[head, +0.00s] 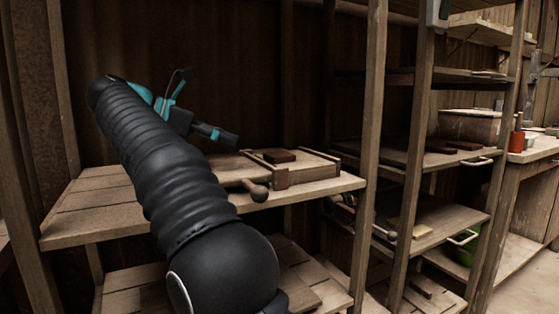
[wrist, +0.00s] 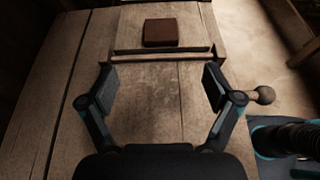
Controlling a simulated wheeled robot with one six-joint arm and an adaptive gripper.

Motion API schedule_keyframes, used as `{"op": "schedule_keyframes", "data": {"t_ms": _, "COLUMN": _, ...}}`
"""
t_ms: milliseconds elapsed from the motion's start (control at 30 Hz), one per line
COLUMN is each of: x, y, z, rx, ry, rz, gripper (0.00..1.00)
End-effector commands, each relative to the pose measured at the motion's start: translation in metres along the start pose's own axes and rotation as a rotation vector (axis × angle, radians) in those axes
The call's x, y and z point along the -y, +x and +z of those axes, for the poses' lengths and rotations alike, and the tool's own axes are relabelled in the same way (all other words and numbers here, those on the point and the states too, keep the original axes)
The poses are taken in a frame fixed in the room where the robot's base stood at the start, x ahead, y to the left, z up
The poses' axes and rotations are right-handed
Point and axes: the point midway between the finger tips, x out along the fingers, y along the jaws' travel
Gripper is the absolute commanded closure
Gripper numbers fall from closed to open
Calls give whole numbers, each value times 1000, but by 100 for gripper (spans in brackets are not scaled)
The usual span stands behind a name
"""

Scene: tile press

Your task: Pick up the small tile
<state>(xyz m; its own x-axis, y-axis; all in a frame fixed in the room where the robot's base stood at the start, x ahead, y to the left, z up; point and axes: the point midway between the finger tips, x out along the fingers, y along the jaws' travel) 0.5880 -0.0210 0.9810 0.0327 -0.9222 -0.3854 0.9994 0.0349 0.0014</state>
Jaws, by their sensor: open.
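The small tile (wrist: 160,32) is a dark reddish-brown square piece. In the wrist view it lies at the top, on the wooden press (wrist: 205,28), just beyond a raised wooden strip. In the head view the tile (head: 279,156) lies on top of the press (head: 312,170), on the wooden shelf. My gripper (wrist: 158,88) is open and empty. Its two fingers are spread in the wrist view, and the tile is ahead of them, centred between them and apart from them. In the head view my gripper (head: 222,137) is above and to the left of the press.
A lever with a round knob (head: 259,193) sticks out at the front of the press; the knob (wrist: 264,95) is right of my fingers in the wrist view. Shelf posts (head: 370,130) stand right of the press. The shelf boards (head: 95,205) at left are clear.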

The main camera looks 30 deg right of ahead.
Motion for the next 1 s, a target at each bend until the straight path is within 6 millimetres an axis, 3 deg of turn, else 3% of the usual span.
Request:
{"op": "schedule_keyframes", "data": {"t_ms": 100, "x": 1, "y": 25, "z": -2, "rx": 2, "ry": 0, "rz": -2, "gripper": 10}}
{"op": "schedule_keyframes", "data": {"t_ms": 300, "x": 0, "y": 53, "z": -1, "rx": 2, "ry": -1, "rz": 0, "gripper": 10}}
{"op": "schedule_keyframes", "data": {"t_ms": 567, "x": 0, "y": 68, "z": 0, "rx": 3, "ry": -1, "rz": -2, "gripper": 10}}
{"op": "schedule_keyframes", "data": {"t_ms": 1000, "x": 2, "y": 116, "z": -2, "rx": 3, "ry": -1, "rz": -2, "gripper": 10}}
